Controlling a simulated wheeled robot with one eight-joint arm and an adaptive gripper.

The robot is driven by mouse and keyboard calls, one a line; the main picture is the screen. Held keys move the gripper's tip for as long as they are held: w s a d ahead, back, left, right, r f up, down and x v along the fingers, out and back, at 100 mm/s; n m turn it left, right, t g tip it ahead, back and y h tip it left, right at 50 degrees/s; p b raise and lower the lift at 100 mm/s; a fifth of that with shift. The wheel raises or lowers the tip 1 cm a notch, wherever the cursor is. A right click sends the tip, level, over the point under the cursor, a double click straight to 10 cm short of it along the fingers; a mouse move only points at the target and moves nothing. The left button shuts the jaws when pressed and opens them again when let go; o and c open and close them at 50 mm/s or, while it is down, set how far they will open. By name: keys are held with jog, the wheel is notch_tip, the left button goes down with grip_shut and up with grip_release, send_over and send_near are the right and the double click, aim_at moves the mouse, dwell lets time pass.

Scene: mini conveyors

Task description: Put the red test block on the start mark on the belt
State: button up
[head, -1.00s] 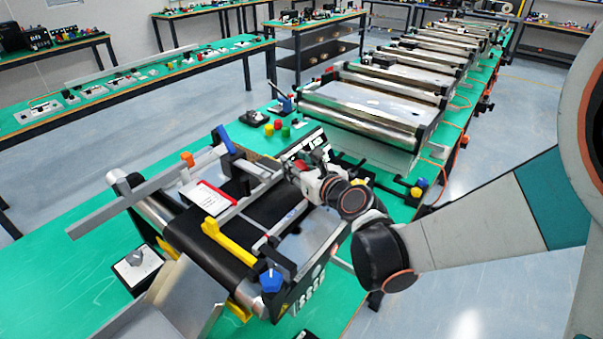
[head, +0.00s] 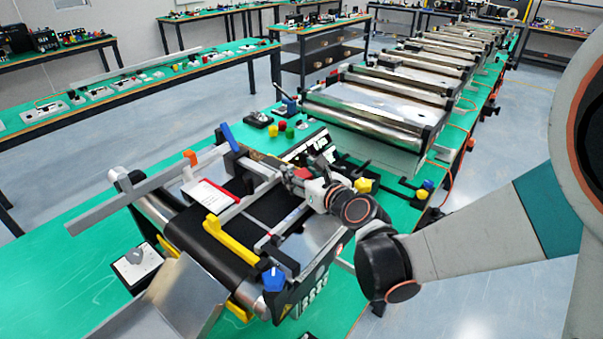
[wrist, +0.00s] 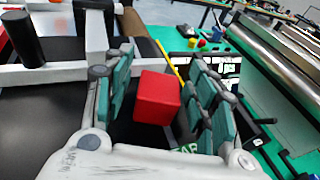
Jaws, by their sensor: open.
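The red test block (wrist: 158,97) sits between the two spread fingers of my gripper (wrist: 162,88) in the wrist view, with a gap showing on its left side. On its right it is very close to the finger pads; I cannot tell if it touches them. In the head view the red block (head: 303,174) shows small at my gripper (head: 298,180), over the far side of the black belt (head: 270,211). The start mark's outline is not clear.
Grey rails and a yellow bar (head: 229,240) stand over the belt. A red-and-white card (head: 212,195) lies at the left. A blue knob (head: 273,279) is at the front.

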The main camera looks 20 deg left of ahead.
jog(key=shift+r, duration=0.15)
jog(key=shift+s+d+r, duration=0.1)
jog(key=shift+s+d, duration=0.1)
jog(key=p+v, duration=0.2)
jog(key=v, duration=0.9)
jog(key=shift+s+d, duration=0.15)
jog(key=shift+s, duration=0.05)
